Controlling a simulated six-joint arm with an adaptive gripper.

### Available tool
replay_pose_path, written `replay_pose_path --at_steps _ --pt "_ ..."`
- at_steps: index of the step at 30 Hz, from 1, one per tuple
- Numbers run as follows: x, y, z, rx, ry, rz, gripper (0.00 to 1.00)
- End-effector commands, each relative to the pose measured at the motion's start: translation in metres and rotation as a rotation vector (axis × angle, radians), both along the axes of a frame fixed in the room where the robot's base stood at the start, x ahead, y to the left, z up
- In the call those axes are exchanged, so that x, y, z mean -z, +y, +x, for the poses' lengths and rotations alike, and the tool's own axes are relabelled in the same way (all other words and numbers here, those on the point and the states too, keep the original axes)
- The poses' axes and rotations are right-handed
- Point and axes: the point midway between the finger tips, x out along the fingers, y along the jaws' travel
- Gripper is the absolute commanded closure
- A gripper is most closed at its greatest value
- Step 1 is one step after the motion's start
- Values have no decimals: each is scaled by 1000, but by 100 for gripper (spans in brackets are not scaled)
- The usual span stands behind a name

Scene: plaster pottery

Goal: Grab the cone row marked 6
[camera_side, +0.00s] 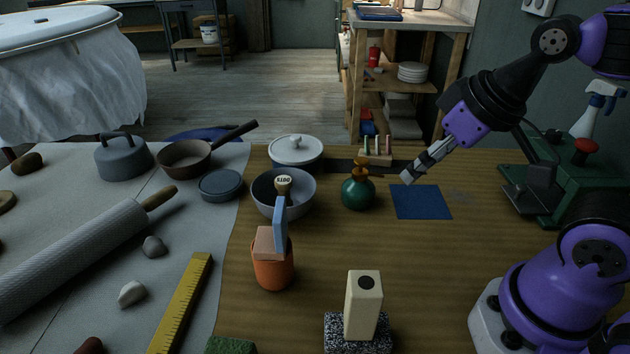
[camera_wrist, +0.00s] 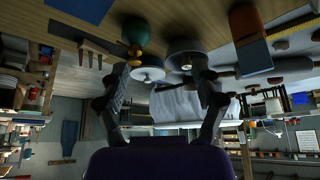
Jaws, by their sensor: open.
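A small cone row (camera_side: 376,157), a pale wooden base with several short upright cones, stands at the back of the wooden table, behind the green bottle. In the wrist view, which looks upside down, the cone row (camera_wrist: 92,45) shows at the upper left. No number can be read on it in either view. My gripper (camera_side: 409,178) is above the table near the blue square, to the right of the cone row and apart from it. In the wrist view my gripper (camera_wrist: 163,88) has its two fingers spread wide with nothing held between them.
A round green bottle (camera_side: 357,194) stands just in front of the cone row. A blue square (camera_side: 421,204) lies flat below my gripper. A lidded white pot (camera_side: 296,151) and a grey bowl (camera_side: 272,205) stand to the left. A green machine (camera_side: 560,190) stands at the right.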

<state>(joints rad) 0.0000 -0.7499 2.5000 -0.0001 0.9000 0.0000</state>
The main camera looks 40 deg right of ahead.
Motion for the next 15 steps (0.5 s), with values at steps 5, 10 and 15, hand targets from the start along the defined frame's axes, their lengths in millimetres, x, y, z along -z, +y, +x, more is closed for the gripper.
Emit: replay_pose_path --at_steps 5,10,15 --pt "0 0 0 0 0 0 22" --pt "-3 -1 4 -5 3 -1 22" --pt "-18 -8 37 -66 38 -14 22"
